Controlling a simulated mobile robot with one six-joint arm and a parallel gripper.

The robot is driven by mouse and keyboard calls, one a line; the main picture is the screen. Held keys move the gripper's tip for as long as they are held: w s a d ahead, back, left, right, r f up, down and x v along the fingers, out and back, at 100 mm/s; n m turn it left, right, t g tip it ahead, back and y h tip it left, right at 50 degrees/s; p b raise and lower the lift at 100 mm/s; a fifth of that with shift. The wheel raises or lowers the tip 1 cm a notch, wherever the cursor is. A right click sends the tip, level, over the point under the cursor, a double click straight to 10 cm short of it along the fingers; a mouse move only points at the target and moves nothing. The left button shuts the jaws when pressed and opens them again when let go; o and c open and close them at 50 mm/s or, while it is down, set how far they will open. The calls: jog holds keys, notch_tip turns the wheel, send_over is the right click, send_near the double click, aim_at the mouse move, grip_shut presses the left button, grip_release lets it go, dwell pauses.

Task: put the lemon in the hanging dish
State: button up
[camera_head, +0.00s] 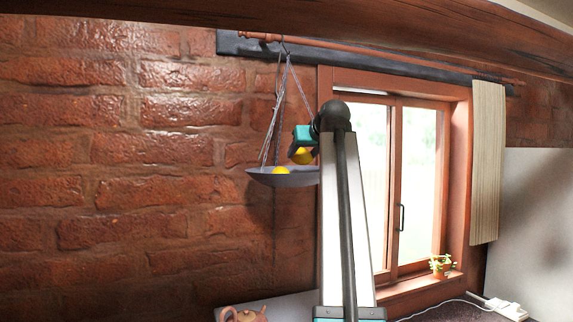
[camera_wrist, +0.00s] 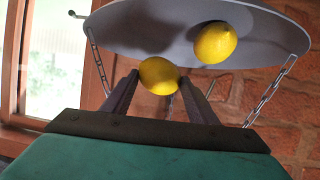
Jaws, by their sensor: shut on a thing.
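The hanging dish (camera_head: 258,177) is a shallow grey pan hung by chains from a rod on the brick wall. It also shows in the wrist view (camera_wrist: 130,45). One yellow lemon (camera_head: 281,171) rests in the dish, and it also shows in the wrist view (camera_wrist: 215,43). My gripper (camera_head: 303,150) is shut on a second lemon (camera_head: 302,157), held over the right part of the dish. In the wrist view this held lemon (camera_wrist: 158,75) sits between the two dark fingers (camera_wrist: 158,86). Whether the held lemon touches the dish cannot be told.
Chains (camera_head: 271,110) rise from the dish to the rod (camera_head: 350,52), close to my gripper. A window (camera_head: 412,180) with a cream curtain (camera_head: 487,160) is at the right. A teapot (camera_head: 245,315) and a potted plant (camera_head: 441,265) stand lower. The left wall side is clear.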

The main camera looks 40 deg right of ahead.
aim_at(303, 161)
jog(key=shift+w+d, duration=0.3)
jog(key=shift+w, duration=0.25)
jog(key=shift+s, duration=0.15)
jog(key=shift+f, duration=0.6)
notch_tip(303, 161, down, 2)
jog(key=shift+f, duration=0.1)
jog(key=shift+w+a+f, duration=0.1)
jog(key=shift+w+a, duration=0.05)
jog(key=shift+w, duration=0.1)
